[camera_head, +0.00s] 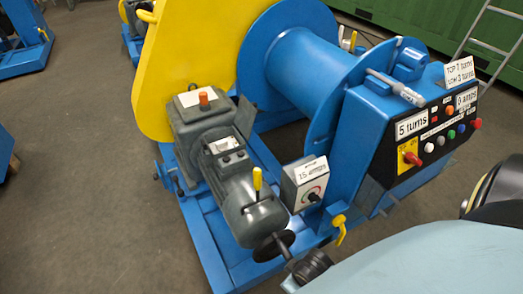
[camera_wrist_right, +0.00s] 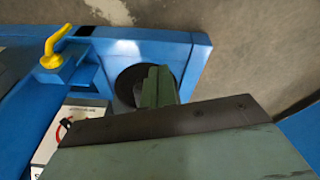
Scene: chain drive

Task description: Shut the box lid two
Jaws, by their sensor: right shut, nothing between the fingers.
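No lid labelled two can be made out. A small grey box (camera_head: 228,158) with a pale label sits on top of the grey motor (camera_head: 245,203). A dark plate (camera_head: 245,118) stands up beside the gearbox; I cannot tell whether it is a lid. A pale dial box (camera_head: 305,186) stands right of the motor. In the right wrist view, my right gripper (camera_wrist_right: 160,85) is shut and empty, in front of a dark round part (camera_wrist_right: 128,84) on blue metal. I cannot tell whether they touch. My left gripper is in neither view.
A yellow hook (camera_head: 341,229) sits on the blue frame below the dial box, and also shows in the wrist view (camera_wrist_right: 52,48). A blue control cabinet (camera_head: 375,110) and drum (camera_head: 315,70) stand behind. A black handwheel (camera_head: 273,246) is at the motor's near end. Open floor lies left.

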